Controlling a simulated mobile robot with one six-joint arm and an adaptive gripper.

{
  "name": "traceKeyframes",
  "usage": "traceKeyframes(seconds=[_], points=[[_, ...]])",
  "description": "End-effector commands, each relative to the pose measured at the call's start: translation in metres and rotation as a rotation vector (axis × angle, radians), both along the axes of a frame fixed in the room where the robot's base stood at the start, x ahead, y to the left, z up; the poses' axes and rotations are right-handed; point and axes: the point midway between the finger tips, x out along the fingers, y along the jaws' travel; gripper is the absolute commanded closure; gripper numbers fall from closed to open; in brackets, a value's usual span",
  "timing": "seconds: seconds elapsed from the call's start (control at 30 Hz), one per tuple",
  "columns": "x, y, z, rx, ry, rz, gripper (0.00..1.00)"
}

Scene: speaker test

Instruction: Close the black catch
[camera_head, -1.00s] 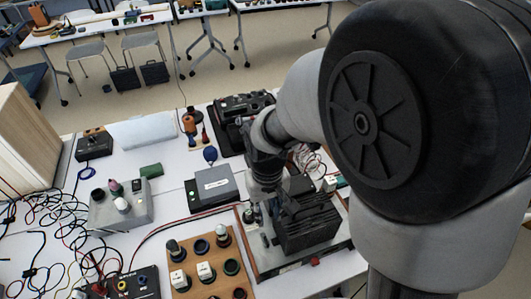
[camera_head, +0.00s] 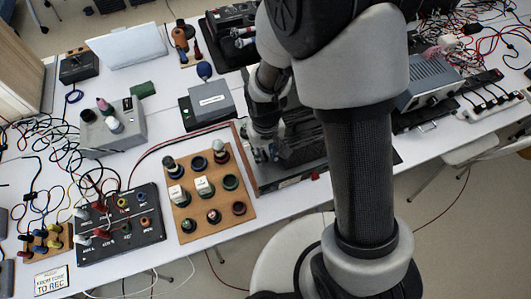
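My gripper (camera_head: 262,153) points down near the left part of a dark fixture (camera_head: 302,140) on a tray with a brown wooden edge. My arm hides much of this fixture. I cannot tell whether the fingertips touch anything or how far apart they are. I cannot make out the black catch for certain; it may be on the fixture, behind my gripper and arm.
A wooden board (camera_head: 187,228) with knobs and buttons lies left of the fixture. A black panel (camera_head: 138,238) with coloured sockets, a grey box (camera_head: 212,102) and loose cables lie farther left. Power strips and a grey unit (camera_head: 436,80) are at right.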

Motion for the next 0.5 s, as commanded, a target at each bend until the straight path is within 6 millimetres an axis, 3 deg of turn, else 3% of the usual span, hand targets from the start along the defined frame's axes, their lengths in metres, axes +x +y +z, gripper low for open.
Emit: traceKeyframes(seconds=[0.3, 0.5], points=[[0.0001, 0.0, -0.0029, 0.0, 0.0, 0.0, 0.72], [0.0001, 0.0, -0.0028, 0.0, 0.0, 0.0, 0.84]])
